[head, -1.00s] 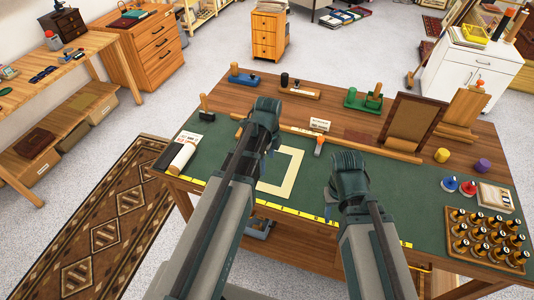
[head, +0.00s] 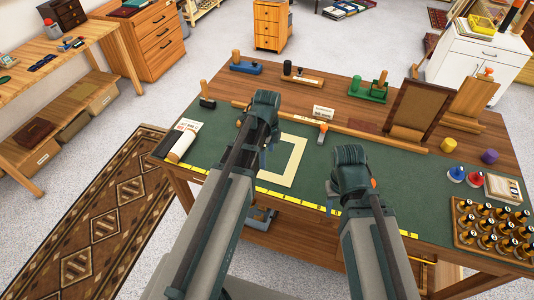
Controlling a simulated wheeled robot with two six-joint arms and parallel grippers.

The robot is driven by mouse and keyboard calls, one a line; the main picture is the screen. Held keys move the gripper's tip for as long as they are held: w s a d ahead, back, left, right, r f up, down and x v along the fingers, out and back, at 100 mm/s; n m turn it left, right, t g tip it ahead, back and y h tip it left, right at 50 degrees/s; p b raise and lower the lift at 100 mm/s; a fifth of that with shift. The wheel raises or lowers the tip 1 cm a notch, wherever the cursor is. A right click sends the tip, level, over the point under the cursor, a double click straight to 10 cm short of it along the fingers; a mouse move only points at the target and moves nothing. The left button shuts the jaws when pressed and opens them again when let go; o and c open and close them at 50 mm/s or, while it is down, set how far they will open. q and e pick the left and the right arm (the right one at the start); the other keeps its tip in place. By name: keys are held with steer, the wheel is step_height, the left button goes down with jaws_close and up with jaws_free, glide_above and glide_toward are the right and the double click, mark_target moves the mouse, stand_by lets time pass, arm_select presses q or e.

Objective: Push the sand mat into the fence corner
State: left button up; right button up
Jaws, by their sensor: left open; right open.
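The sand mat (head: 298,163) is a cream square frame with an open middle, lying flat on the green work surface (head: 225,160). My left arm hides its left part. The wooden fence (head: 290,120) is a long strip across the bench behind the mat; the mat's far edge shows a gap to it. My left gripper (head: 268,142) is open over the mat's left side; its fingertips are mostly hidden, so contact cannot be told. My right gripper (head: 368,184) is open and empty, to the right of the mat. The fence corner is not clearly visible.
An orange-tipped tool (head: 322,133) stands at the fence by the mat's far right. A brown frame (head: 418,106) leans behind the fence. A bottle tray (head: 492,228) fills the front right.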

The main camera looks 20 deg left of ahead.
mark_target(267, 176)
arm_select(q)
step_height(267, 176, down, 10)
steer(key=b, duration=0.9)
steer(key=shift+c, duration=0.2)
jaws_close()
